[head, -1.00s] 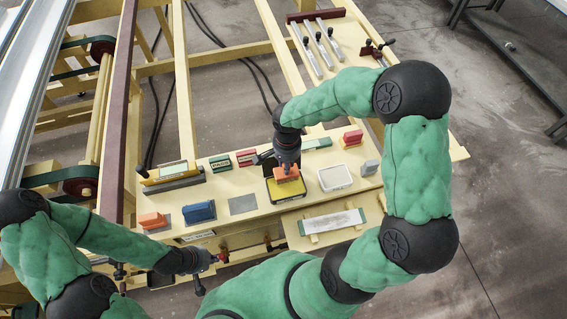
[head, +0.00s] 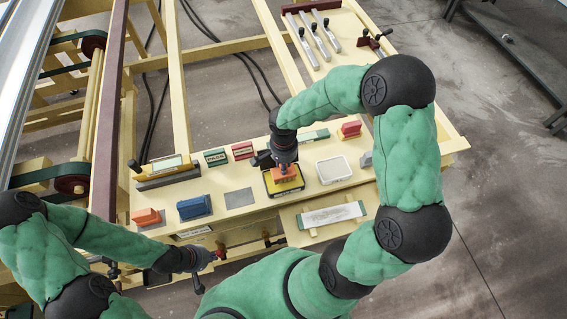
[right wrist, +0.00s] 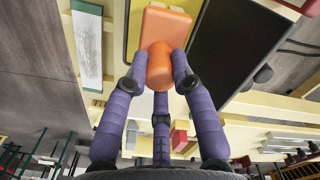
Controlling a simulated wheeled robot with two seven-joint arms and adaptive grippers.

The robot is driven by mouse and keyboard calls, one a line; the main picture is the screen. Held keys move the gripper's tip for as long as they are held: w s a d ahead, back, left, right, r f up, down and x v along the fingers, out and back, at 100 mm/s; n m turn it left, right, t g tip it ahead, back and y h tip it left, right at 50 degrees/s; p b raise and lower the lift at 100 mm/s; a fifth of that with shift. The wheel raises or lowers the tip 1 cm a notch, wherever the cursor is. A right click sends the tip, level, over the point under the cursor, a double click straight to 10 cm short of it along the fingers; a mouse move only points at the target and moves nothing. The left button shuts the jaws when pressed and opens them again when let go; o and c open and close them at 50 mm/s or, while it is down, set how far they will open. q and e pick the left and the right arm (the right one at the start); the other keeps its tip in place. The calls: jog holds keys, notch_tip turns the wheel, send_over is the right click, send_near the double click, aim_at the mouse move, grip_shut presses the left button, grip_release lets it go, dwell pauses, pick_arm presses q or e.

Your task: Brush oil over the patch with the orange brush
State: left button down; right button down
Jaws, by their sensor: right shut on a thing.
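The orange brush (head: 285,174) is held by my right gripper (right wrist: 160,62), whose purple fingers are closed around its rounded handle. Its orange block-shaped head (right wrist: 165,26) also shows in the right wrist view. The brush is over a dark-rimmed tray with a yellow inside (head: 286,189); contact is hidden by the head. A flat grey square (head: 239,197) lies on the bench left of the tray; I cannot tell whether it is the patch. My left gripper (head: 214,257) is low at the bench's front edge, apart from the brush; its fingers are too small to read.
Another orange block (head: 147,217) and a blue block (head: 194,207) stand at the left. A white-filled tray (head: 333,170) lies to the right. A board with a pale strip (head: 333,216) is at the front. A red block (head: 350,130) and several metal tools (head: 318,36) lie farther back.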

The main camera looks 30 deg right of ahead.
jog(key=shift+f+b, duration=0.5)
jog(key=shift+b, duration=0.05)
dwell(0.9)
jog(key=shift+s+f+b, duration=0.1)
jog(key=shift+b, duration=0.25)
dwell(1.7)
jog(key=shift+r+p, duration=2)
jog(key=shift+r, duration=1.6)
